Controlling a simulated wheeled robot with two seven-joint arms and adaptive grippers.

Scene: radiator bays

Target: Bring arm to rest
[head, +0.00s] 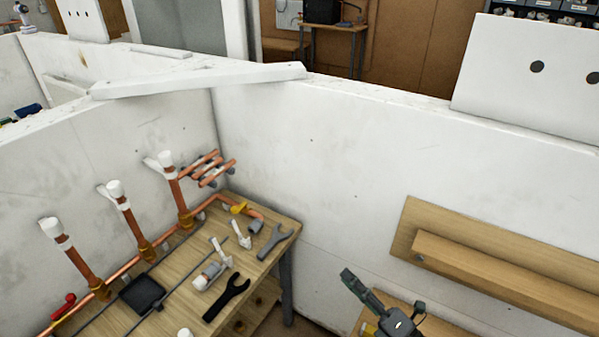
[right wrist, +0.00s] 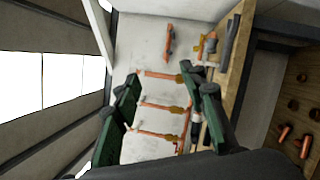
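My right gripper (head: 352,281) shows in the lower right of the head view, in front of the white wall and to the right of the workbench, clear of the tools. In the right wrist view its two green fingers (right wrist: 164,92) stand apart with nothing held between them. The copper pipes seen between the fingers are beyond them, on the wall side. My left gripper and left arm are not in view.
A wooden workbench (head: 110,318) holds a dark wrench (head: 228,298), a grey wrench (head: 275,241) and a black pad (head: 142,294). Upright copper pipes (head: 133,230) with white caps stand along the left wall. A wooden ledge (head: 490,268) juts from the right wall.

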